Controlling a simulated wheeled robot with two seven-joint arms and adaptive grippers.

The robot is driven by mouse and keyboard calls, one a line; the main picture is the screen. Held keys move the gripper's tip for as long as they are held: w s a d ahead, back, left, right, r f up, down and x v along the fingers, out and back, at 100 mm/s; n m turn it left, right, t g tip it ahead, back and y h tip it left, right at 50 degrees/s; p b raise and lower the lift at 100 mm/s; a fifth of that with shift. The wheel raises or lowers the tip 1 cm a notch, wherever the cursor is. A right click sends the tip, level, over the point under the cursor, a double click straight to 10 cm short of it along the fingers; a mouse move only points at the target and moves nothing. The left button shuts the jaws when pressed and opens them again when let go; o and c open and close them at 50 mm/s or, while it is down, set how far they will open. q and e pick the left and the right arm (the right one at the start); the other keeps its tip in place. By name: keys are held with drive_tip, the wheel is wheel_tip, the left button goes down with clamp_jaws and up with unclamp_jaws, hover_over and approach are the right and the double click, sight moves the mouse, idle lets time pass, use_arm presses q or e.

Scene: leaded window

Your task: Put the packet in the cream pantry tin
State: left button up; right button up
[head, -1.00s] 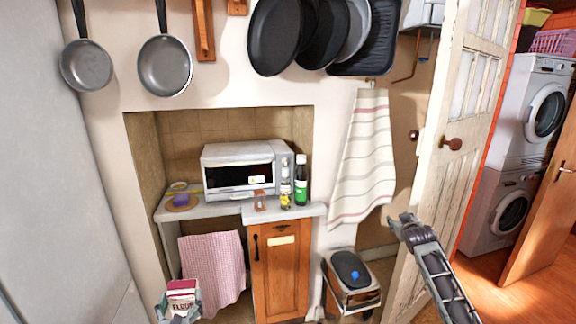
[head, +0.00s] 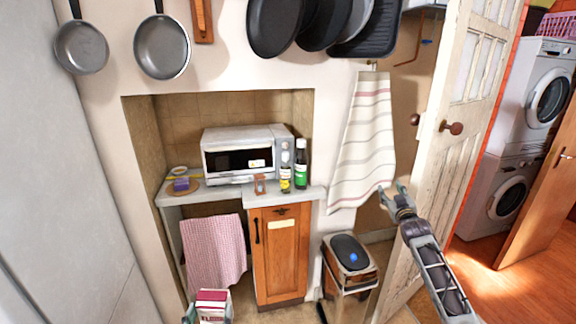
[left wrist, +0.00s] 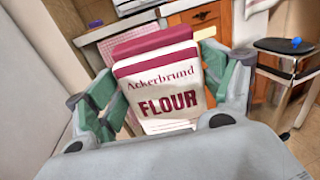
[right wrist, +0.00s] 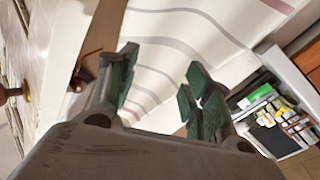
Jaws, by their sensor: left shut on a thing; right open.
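The packet (head: 213,299), a white and dark red flour bag marked "Ackerbrund FLOUR", is at the bottom of the head view. It fills the middle of the left wrist view (left wrist: 168,85), leaning a little. My left gripper (head: 207,316) is shut on it, with green-padded fingers on either side. My right gripper (head: 393,190) is open and empty in front of the striped towel and door. Its two fingers stand apart in the right wrist view (right wrist: 158,88). I cannot make out a cream pantry tin in any view.
A counter (head: 225,194) in the alcove holds a toaster oven (head: 240,152), bottles (head: 301,165) and a purple sponge (head: 181,184). A wooden cupboard (head: 281,262) is below. A lidded bin (head: 350,262) stands right, near an open door (head: 455,130). Pans (head: 162,47) hang above.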

drive_tip(key=s+f+g, duration=0.2)
drive_tip(key=s+f, duration=0.3)
drive_tip(key=f, duration=0.8)
drive_tip(key=s+a+f+g, duration=0.15)
drive_tip(key=s+f, duration=0.25)
drive_tip(key=f, duration=0.9)
drive_tip(key=s+f+g, duration=0.3)
drive_tip(key=s+f, duration=0.2)
drive_tip(key=f, duration=0.7)
drive_tip(key=s+f+g, duration=0.2)
drive_tip(key=s+f, duration=0.8)
drive_tip(key=f, duration=0.3)
drive_tip(key=s+a+f+g, duration=0.1)
drive_tip(key=s+f+g, duration=0.1)
drive_tip(key=s+f, duration=0.8)
drive_tip(key=s+a+f+g, duration=0.25)
drive_tip(key=s+f, duration=0.45)
drive_tip(key=s, duration=0.8)
drive_tip(key=s+f+g, duration=0.2)
drive_tip(key=s+f, duration=0.1)
drive_tip(key=s, duration=0.9)
drive_tip(key=s+a+f+g, duration=0.1)
drive_tip(key=s+f, duration=0.3)
drive_tip(key=s, duration=0.9)
drive_tip(key=shift+s+a+m+g, duration=0.25)
drive_tip(key=shift+m+g, duration=0.15)
drive_tip(key=shift+g, duration=0.1)
drive_tip(key=shift+w+f, duration=0.1)
